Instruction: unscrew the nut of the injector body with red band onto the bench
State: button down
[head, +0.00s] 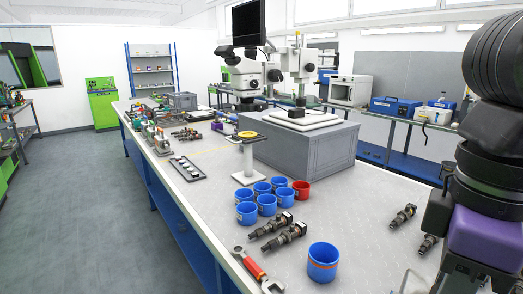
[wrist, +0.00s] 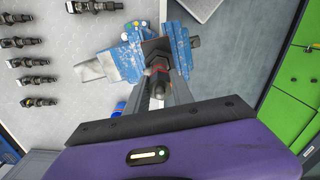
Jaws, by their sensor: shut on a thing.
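In the wrist view the injector body with red band (wrist: 158,67) stands in the blue vise (wrist: 131,54), pointing toward the camera. Its red band shows close to my fingertips. My gripper (wrist: 160,80) is shut on the near end of this injector, where the nut sits, with one finger on each side. The fingers hide much of the nut, and I cannot see its joint with the body clearly. The head view shows my arm at the right edge, but not my fingertips or the vise.
Several dark injectors (wrist: 30,62) lie on the bench left of the vise. In the head view, several blue cups (head: 267,204), a red cup (head: 301,190), more injectors (head: 284,237) and a red-handled wrench (head: 253,266) stand or lie on the bench (head: 350,215). Bare bench lies between them.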

jog(key=n+p, duration=0.3)
jog(key=n, duration=0.2)
jog(key=shift+r+n, duration=0.15)
jog(key=shift+n, duration=0.15)
jog(key=n+p, duration=0.2)
jog(key=n, duration=0.2)
jog(key=shift+n, duration=0.7)
jog(key=c, duration=1)
grip_release()
